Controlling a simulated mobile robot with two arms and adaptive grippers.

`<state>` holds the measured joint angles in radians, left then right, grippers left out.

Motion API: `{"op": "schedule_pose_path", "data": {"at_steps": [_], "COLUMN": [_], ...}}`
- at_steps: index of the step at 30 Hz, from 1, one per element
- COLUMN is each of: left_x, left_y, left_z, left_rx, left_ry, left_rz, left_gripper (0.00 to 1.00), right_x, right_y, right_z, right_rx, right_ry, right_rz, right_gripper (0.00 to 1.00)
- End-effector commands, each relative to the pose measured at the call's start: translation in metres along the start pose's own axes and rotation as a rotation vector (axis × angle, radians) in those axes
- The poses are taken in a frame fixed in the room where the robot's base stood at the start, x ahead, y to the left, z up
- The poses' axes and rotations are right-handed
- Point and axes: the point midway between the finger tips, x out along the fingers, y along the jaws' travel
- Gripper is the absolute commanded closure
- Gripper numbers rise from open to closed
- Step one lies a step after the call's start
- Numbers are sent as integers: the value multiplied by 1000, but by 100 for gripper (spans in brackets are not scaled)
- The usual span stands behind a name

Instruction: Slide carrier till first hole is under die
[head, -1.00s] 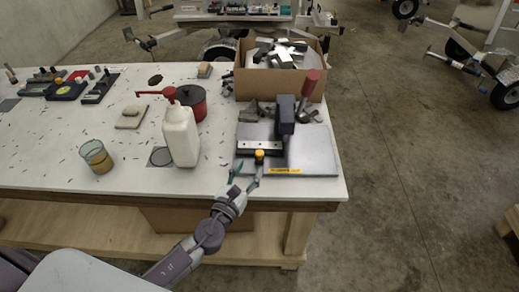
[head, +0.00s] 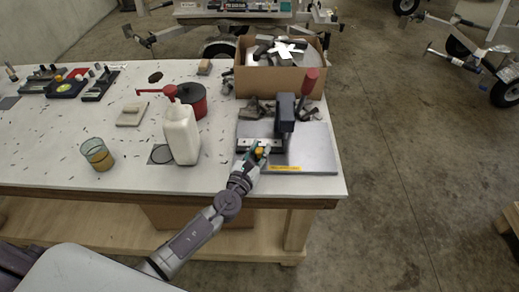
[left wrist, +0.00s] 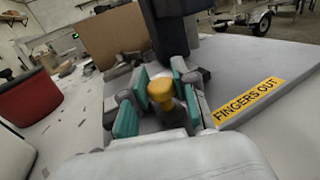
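A press with a dark blue head (head: 285,112) and a red-knobbed lever (head: 309,80) stands on a grey base plate (head: 315,150). The carrier (head: 270,145), a flat strip in a dark guide, lies low in front of the press head. A yellow knob (head: 259,151) is at its near end; it also shows in the left wrist view (left wrist: 162,91). My left gripper (head: 257,148) is open, with its teal finger pads (left wrist: 160,95) on either side of the knob and small gaps visible. The die and the carrier's holes under the head are hidden. My right gripper is out of view.
A cardboard box of metal offcuts (head: 278,78) stands behind the press. A white bottle (head: 181,133), a red pot (head: 192,100) and a glass cup (head: 97,154) stand to the left. A yellow "FINGERS OUT" label (left wrist: 249,103) marks the plate's near edge.

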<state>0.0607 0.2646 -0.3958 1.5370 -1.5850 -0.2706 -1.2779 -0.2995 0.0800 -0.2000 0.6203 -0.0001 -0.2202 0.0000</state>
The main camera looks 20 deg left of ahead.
Motion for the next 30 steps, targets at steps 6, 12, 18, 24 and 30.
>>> {"op": "schedule_pose_path", "data": {"at_steps": [6, 12, 18, 24, 30], "left_x": [0, 0, 9, 10, 10], "left_y": [0, 0, -21, -26, -25], "left_z": [0, 0, 0, 0, 0], "left_rx": [0, 0, -2, 1, 1], "left_ry": [0, 0, 0, 0, 0], "left_rz": [0, 0, 0, 0, 0], "left_gripper": [100, 100, 100, 100, 57], "right_x": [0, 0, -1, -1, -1], "right_y": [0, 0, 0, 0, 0], "right_z": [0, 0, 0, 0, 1], "right_rx": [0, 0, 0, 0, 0], "right_ry": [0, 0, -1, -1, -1], "right_rz": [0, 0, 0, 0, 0], "right_gripper": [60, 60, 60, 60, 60]}}
